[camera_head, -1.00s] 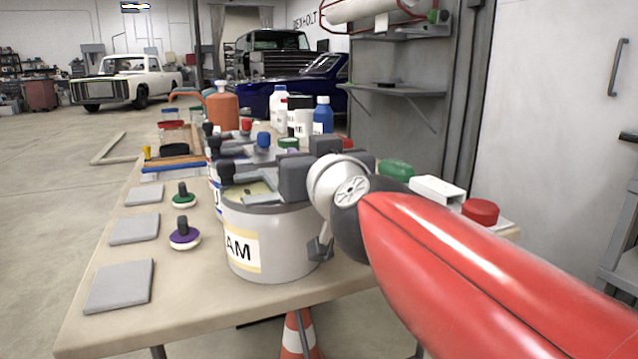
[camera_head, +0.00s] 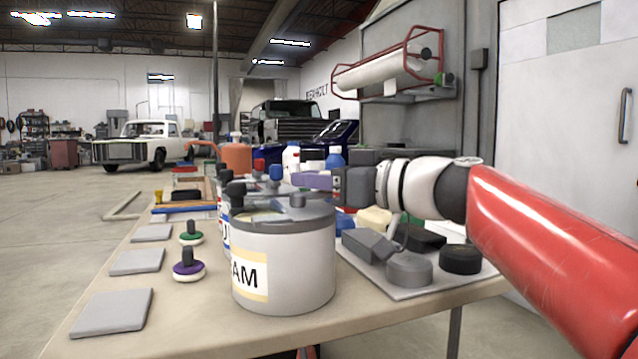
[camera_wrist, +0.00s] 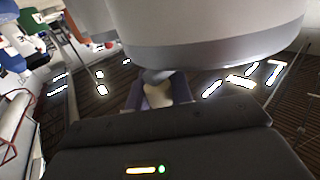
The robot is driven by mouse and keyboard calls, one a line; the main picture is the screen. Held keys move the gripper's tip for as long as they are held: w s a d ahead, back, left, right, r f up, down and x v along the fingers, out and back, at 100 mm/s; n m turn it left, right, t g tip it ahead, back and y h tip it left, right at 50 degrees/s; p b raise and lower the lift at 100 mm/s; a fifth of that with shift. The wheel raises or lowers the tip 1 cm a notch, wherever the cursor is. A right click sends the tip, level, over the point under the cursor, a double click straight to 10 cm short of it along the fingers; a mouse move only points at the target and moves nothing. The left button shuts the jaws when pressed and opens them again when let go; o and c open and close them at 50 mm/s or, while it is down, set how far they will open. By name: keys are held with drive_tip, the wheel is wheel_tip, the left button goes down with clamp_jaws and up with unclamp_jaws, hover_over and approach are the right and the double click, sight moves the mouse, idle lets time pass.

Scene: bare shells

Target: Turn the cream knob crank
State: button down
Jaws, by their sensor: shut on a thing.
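The grey can (camera_head: 290,262) with a label ending in "AM" stands upright on the table, with a grey lid (camera_head: 275,218) and a grey crank hub (camera_head: 297,200) on top. My gripper (camera_head: 312,181) reaches in level from the right, just above the lid. In the wrist view my gripper (camera_wrist: 158,92) is shut on the cream knob (camera_wrist: 158,94), which juts from the lid side of the can (camera_wrist: 210,30). The cream knob is hidden by the fingers in the head view. A dark knob (camera_head: 235,190) stands at the lid's left edge.
A tray (camera_head: 385,280) with grey and black blocks lies right of the can. Grey pads (camera_head: 112,311), a purple-based knob (camera_head: 188,268) and a green-based knob (camera_head: 191,236) lie left. Bottles (camera_head: 291,160) and other cans crowd behind.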

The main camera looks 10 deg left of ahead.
drive_tip(key=n+g, duration=0.1)
drive_tip(key=g, duration=0.1)
drive_tip(key=n+g+p, duration=0.1)
drive_tip(key=n+g, duration=0.1)
drive_tip(key=w+a+n+g+y+p, duration=0.1)
drive_tip(key=g, duration=0.2)
drive_tip(key=shift+r+n, duration=0.25)
drive_tip(key=shift+n, duration=0.05)
drive_tip(key=n+g+p, duration=0.1)
drive_tip(key=g, duration=0.1)
drive_tip(key=n+g+p, duration=0.2)
drive_tip(key=shift+a+g+h, duration=0.3)
drive_tip(key=shift+a, duration=0.1)
drive_tip(key=shift+a+f+n+g+h+p, duration=0.1)
drive_tip(key=shift+a+n+g+h+p, duration=0.15)
drive_tip(key=shift+n+g+p, duration=0.55)
drive_tip(key=shift+s+g, duration=0.1)
drive_tip(key=shift+g, duration=0.2)
drive_tip(key=shift+f, duration=0.1)
drive_tip(key=c, duration=1.2)
unclamp_jaws()
drive_tip(key=shift+c, duration=0.2)
drive_tip(key=shift+d, duration=0.1)
